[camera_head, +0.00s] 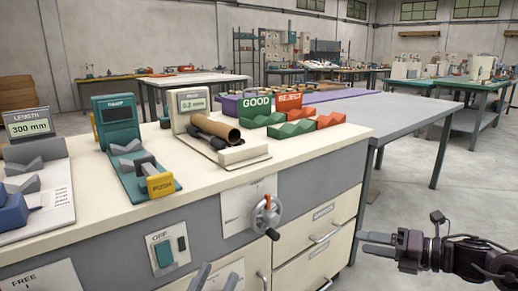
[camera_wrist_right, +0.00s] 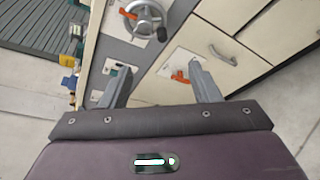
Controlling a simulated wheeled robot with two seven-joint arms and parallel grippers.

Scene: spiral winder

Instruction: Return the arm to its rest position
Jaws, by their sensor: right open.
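My right arm comes in from the right in the head view, and its dark gripper (camera_head: 376,244) points left in free air in front of the bench's right end. In the right wrist view the right gripper (camera_wrist_right: 162,82) has its two grey fingers wide apart with nothing between them. My left gripper (camera_head: 215,279) shows only as two grey fingertips at the bottom edge of the head view. They stand apart with nothing seen between them; the rest is out of frame.
The cream bench (camera_head: 110,195) has a handwheel (camera_head: 267,216), a switch (camera_head: 170,250) and drawers on its front. A brown tube (camera_head: 216,128) lies on a cream gauge stand (camera_head: 240,153). Green GOOD (camera_head: 257,105) and red REJECT (camera_head: 289,104) racks stand behind. Floor at right is clear.

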